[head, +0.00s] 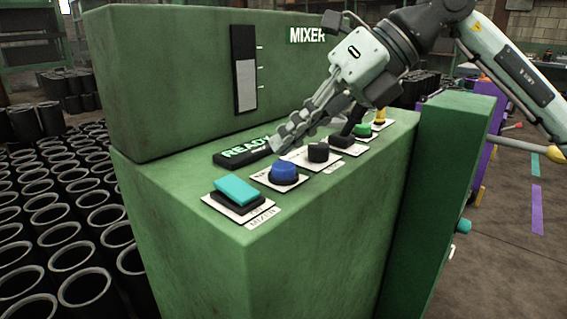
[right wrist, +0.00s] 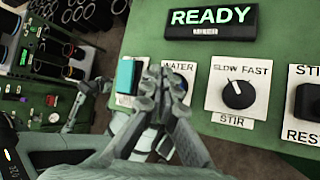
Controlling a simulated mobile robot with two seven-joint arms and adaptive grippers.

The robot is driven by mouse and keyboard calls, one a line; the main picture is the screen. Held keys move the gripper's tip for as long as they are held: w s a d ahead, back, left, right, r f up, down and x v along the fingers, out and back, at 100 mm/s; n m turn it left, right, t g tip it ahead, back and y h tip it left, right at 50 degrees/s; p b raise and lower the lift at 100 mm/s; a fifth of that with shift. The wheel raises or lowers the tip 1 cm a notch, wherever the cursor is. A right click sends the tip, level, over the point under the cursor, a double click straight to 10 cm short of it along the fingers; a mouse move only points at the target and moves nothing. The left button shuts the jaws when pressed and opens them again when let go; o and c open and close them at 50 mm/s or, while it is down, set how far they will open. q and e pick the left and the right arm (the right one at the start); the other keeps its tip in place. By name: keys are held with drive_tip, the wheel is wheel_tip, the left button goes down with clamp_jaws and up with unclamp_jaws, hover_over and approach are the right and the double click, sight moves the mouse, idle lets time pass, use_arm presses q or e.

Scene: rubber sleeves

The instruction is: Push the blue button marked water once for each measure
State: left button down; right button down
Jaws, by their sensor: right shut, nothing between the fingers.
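The blue button (head: 284,171) is a round knob on a white plate on the green mixer's sloping panel. In the right wrist view the label WATER (right wrist: 178,67) shows, but my fingers cover most of the button below it. My right gripper (head: 279,142) is shut and empty, its fingers pointing down toward the panel. In the head view its tips appear just above and behind the blue button, apart from it. The right gripper's fingertips (right wrist: 166,78) also show in the right wrist view. My left gripper is not in view in the head view.
A teal rocker switch (head: 237,190) sits left of the button. A black stir knob (head: 318,152) sits to its right, with more controls beyond. A display (right wrist: 212,20) behind reads READY. A vertical gauge (head: 244,69) is on the mixer's upright face. Black sleeves stand at left.

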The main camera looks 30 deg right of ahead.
sight(290, 164)
idle(0.5)
drive_tip(key=shift+f+b, duration=0.4)
drive_tip(key=shift+f, duration=0.05)
drive_tip(key=shift+f+b, duration=0.35)
drive_tip(key=shift+f, duration=0.05)
idle(0.5)
idle(0.3)
drive_tip(key=shift+r+p, duration=0.85)
wheel_tip(290, 164, up, 5)
drive_tip(key=p, duration=0.5)
idle(0.6)
